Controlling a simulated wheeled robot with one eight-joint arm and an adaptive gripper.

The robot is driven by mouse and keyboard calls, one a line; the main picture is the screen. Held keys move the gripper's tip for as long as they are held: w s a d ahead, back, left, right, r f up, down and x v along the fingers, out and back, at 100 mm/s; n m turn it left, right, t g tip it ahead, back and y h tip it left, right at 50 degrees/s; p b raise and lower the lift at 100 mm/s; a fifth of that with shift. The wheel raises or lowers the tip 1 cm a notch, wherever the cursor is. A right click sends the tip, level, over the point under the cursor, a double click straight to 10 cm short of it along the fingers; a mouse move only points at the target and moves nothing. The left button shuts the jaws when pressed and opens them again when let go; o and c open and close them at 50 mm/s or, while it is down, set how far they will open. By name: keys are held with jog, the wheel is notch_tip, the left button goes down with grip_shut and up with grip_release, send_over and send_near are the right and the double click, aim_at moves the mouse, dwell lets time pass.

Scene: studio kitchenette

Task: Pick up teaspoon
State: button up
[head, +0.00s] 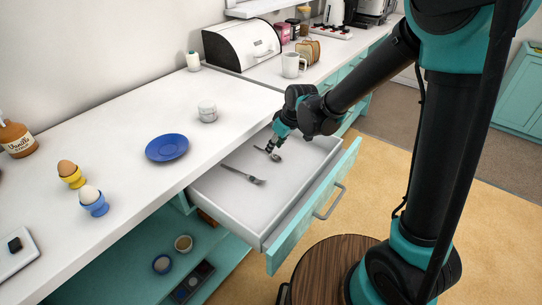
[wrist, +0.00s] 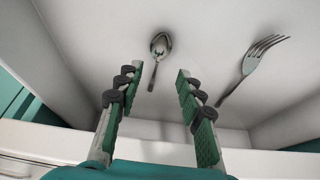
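The teaspoon (wrist: 160,46) lies on the floor of an open white drawer (head: 224,205). In the wrist view it is just beyond my fingertips, bowl pointing away, and no finger touches it. In the head view the teaspoon (head: 274,157) shows near the back of the drawer, just below my gripper (head: 273,143). In the wrist view my gripper (wrist: 158,72) is open, with the two fingers spread apart and nothing between them. The teaspoon's handle comes down into the gap between the fingertips in the picture.
A fork (head: 243,175) lies in the same drawer, to the right of the teaspoon in the wrist view (wrist: 253,65). The drawer walls and teal front (head: 316,208) surround both. A blue plate (head: 167,148) and a white cup (head: 208,111) stand on the counter beside it.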

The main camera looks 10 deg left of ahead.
aim_at(273, 156)
jog(key=shift+x, duration=1.95)
jog(key=shift+w+d, duration=0.1)
jog(key=shift+w, duration=0.1)
jog(key=shift+c, duration=0.5)
jog(key=c, duration=0.8)
